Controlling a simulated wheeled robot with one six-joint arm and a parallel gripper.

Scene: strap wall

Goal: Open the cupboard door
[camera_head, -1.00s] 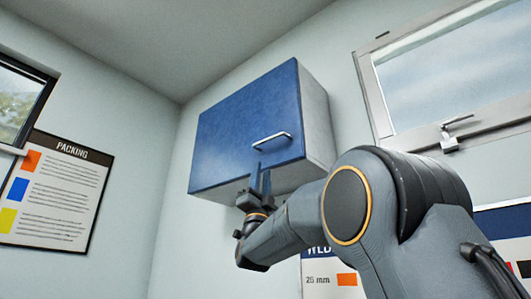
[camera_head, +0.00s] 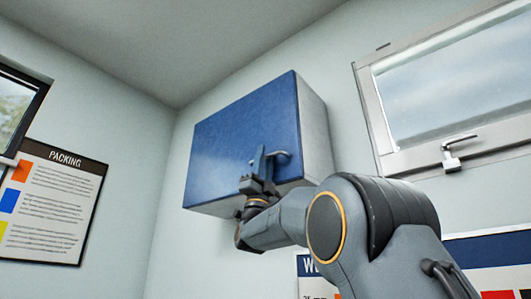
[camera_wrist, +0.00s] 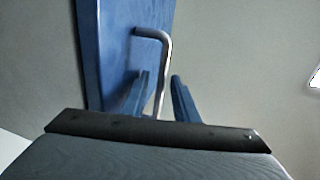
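The cupboard (camera_head: 314,130) hangs on the wall with a blue door (camera_head: 235,130) that looks shut against its pale body. A metal bar handle (camera_head: 282,154) sits near the door's lower right. In the wrist view, the handle (camera_wrist: 165,50) stands out from the blue door (camera_wrist: 112,50). My gripper (camera_head: 263,158) is at the handle and hides its left part in the head view. In the wrist view, my gripper (camera_wrist: 162,88) has its two blue fingers apart, one on each side of the bar. A gap shows beside the bar, so it is not clamped.
A window with a latch (camera_head: 455,150) is to the right of the cupboard. A packing poster (camera_head: 50,205) and another window (camera_head: 15,110) are at the left. Another poster (camera_head: 490,250) is partly hidden behind my arm. The space in front of the door's left part is clear.

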